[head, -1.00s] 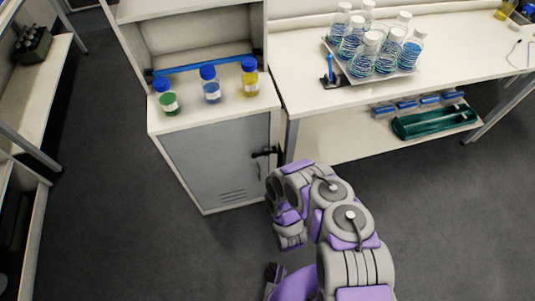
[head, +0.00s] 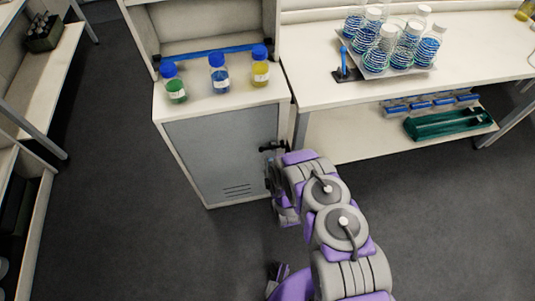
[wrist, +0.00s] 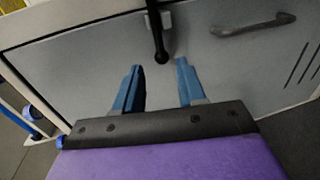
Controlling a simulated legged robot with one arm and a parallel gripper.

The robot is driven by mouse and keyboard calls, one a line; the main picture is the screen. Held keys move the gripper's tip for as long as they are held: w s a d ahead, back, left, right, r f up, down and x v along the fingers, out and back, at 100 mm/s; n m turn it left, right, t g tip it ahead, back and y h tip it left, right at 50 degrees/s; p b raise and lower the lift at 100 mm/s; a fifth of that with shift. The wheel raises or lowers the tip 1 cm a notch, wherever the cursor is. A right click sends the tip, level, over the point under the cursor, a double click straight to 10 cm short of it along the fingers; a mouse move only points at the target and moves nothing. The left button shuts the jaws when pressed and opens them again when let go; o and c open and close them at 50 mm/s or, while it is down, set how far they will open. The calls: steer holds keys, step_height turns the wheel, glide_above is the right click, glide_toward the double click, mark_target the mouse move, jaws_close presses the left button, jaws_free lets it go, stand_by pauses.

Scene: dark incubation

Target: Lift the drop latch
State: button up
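The drop latch (head: 271,147) is a dark bar at the right edge of the grey cabinet door (head: 210,155). In the wrist view the black latch bar (wrist: 156,32) comes down from the top, with a rounded end. My gripper (wrist: 160,68) is open, its two blue fingers apart and pointing at the door. The latch's rounded end shows in line with the gap between the fingertips, and I cannot tell how deep it lies. Nothing is held. In the head view my arm hides the fingers.
A dark door handle (wrist: 253,24) shows to the right of the latch in the wrist view. Blue-capped bottles (head: 219,80) stand on the cabinet top. A bench (head: 310,90) with a tray of bottles stands to the right. The floor on the left is clear.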

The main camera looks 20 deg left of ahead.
steer(key=b+x, duration=0.1)
steer(key=x, duration=0.7)
steer(key=shift+w, duration=0.25)
steer(key=shift+a+f, duration=0.1)
steer(key=shift+c, duration=0.2)
steer(key=shift+s, duration=0.1)
jaws_close()
steer(key=shift+f, duration=0.1)
